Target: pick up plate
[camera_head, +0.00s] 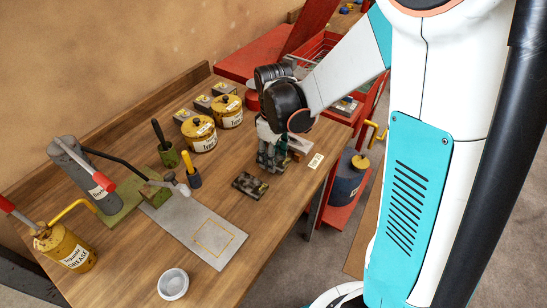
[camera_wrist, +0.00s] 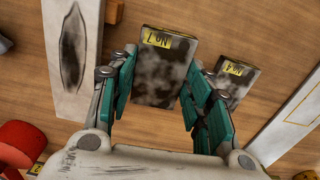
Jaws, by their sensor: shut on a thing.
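A dark, blotchy plate with a yellow "No 7" label (camera_wrist: 165,70) is between the fingers of my gripper (camera_wrist: 162,85) in the wrist view. My gripper is shut on this plate, with teal finger pads along both its sides. In the head view my gripper (camera_head: 270,158) points down over the right part of the wooden bench and largely hides the held plate. I cannot tell if the plate touches the bench. A smaller mottled plate labelled "No 4" (camera_wrist: 232,80) lies apart to the right; in the head view it (camera_head: 250,185) lies left of my gripper.
A grey sheet with a yellow outlined square (camera_head: 213,236) lies left of the grippers' area. Yellow pots (camera_head: 199,133), a press (camera_head: 80,175), a yellow grease can (camera_head: 65,247) and a small bowl (camera_head: 173,284) stand on the bench. A pale block with a dark smear (camera_wrist: 72,60) is close by.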

